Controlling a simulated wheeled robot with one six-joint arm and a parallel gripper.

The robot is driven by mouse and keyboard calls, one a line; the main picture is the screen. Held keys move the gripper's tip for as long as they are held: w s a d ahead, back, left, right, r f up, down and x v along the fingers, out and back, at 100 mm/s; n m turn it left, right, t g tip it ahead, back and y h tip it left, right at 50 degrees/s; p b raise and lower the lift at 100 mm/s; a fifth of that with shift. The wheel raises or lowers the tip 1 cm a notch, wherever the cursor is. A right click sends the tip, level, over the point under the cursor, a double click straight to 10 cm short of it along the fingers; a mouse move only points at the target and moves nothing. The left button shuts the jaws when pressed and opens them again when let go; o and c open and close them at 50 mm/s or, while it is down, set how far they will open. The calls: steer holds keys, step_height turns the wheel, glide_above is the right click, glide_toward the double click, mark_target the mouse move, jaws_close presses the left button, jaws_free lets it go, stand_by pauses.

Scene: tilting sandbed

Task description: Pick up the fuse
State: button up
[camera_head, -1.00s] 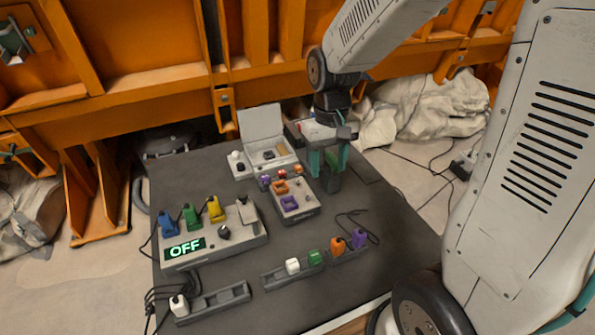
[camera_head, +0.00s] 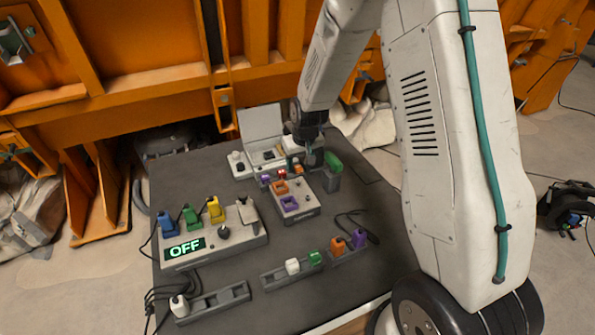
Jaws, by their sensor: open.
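No thing can be told for certain as the fuse at this size. A light grey box (camera_head: 240,169) with its lid (camera_head: 262,122) raised stands at the back of the table; small parts sit inside it, too small to tell apart. My gripper (camera_head: 308,162) is open, pointing down near the right end of this box, just behind the small grey panel (camera_head: 305,208) with orange and purple sockets. The arm and wrist hide part of the box's right side. A green-topped dark block (camera_head: 333,162) stands just right of my gripper, apart from the panel.
A control box (camera_head: 240,238) reading OFF, with blue, green and yellow plugs, stands at left. A front rack (camera_head: 272,281) holds white, green, orange and purple plugs; another rack (camera_head: 220,302) has a white plug. Cables lie at the left edge.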

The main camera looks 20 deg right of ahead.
mark_target(298, 171)
steer(key=shift+x, duration=1.35)
jaws_close()
